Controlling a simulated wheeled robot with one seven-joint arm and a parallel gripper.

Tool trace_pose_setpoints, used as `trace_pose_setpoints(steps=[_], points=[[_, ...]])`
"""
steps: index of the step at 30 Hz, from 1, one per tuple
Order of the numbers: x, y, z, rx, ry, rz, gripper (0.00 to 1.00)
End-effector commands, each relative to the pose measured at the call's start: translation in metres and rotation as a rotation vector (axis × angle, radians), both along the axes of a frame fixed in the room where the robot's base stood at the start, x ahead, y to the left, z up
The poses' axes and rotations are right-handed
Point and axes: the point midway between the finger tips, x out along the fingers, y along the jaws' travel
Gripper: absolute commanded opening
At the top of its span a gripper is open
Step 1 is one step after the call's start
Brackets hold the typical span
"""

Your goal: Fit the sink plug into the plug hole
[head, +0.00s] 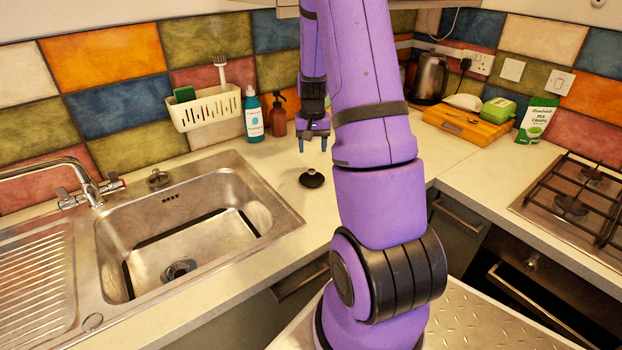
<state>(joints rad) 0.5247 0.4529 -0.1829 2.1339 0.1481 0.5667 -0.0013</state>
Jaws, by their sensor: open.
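The sink plug (312,179) is a small black disc with a raised knob, lying on the pale counter to the right of the sink. The plug hole (179,270) is a round metal drain in the floor of the steel sink basin (245,190), and it looks uncovered. My gripper (313,145) points down above the counter, a little behind the plug in the picture. Its two fingers are apart with nothing between them. It is not touching the plug. My purple arm hides part of the counter to the right.
A tap (85,185) stands behind the basin at the left. A blue-labelled bottle (253,118) and a brown pump bottle (278,118) stand near the wall, close to my gripper. A cream caddy (205,108) hangs on the tiles. Bare counter surrounds the plug.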

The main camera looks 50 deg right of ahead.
Motion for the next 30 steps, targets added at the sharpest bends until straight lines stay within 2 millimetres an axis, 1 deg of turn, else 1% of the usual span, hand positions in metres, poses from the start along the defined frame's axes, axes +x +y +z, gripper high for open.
trace_pose_setpoints(steps=[1,6,14,21,25,30], points=[[-0.001,0.000,-0.009,0.001,0.003,0.000,0.56],[0.000,0.001,-0.033,0.002,0.002,0.000,0.56],[0.000,0.001,-0.050,0.001,0.001,0.000,0.56],[0.000,0.002,-0.083,0.002,0.002,0.001,0.56],[0.000,0.002,-0.094,0.001,0.001,0.001,0.56],[0.001,0.002,-0.096,-0.001,-0.001,0.001,0.56]])
